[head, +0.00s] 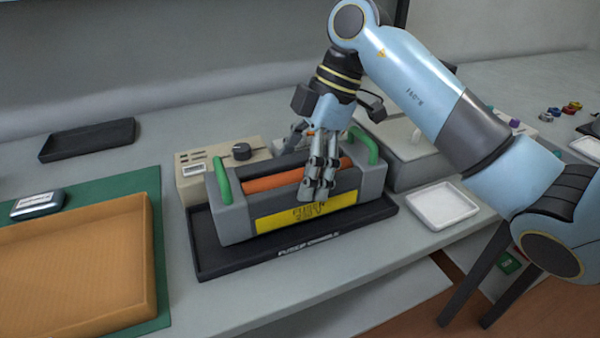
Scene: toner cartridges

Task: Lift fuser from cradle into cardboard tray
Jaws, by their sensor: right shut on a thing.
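The fuser (236,222) is a grey block with green end handles, an orange roller and a yellow label. It sits in the black fuser cradle (212,268), whose front edge carries white lettering. My right gripper (318,190) comes down over the middle of the fuser and is shut on it, with its fingers in front of the roller and label. The fingers hide part of the roller and the fuser's back side. The cardboard tray (140,250) is at the left on a green mat, and its visible floor is empty. My left gripper is out of view.
A beige control box (190,163) with a knob stands right behind the fuser. A grey box (410,165) is behind its right end. A white dish (441,205) sits at the right. A flat black tray (88,140) and a small dark device (38,205) are at the left.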

